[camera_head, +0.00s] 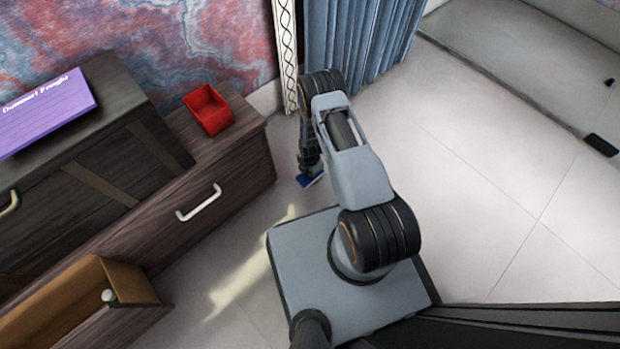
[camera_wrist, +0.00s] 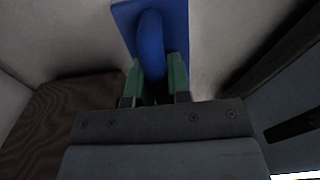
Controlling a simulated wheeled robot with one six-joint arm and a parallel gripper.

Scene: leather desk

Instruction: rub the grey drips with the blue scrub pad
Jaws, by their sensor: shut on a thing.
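The blue scrub pad (camera_wrist: 177,22) is a flat blue plate with a rounded blue handle. In the wrist view, my gripper (camera_wrist: 156,72) has its green fingers on both sides of the handle, shut on it. In the head view, the pad (camera_head: 311,180) shows small below my gripper (camera_head: 309,168), low beside the right end of the wooden cabinet and above the pale floor. I cannot tell whether it touches the floor. No grey drips can be made out in either view.
A dark wooden cabinet (camera_head: 225,205) with a white handle stands at left, with a red container (camera_head: 208,110) and a purple box (camera_head: 45,112) above. An open drawer (camera_head: 95,290) juts out at lower left. A blue curtain (camera_head: 350,40) hangs behind. Tiled floor (camera_head: 480,180) is clear at right.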

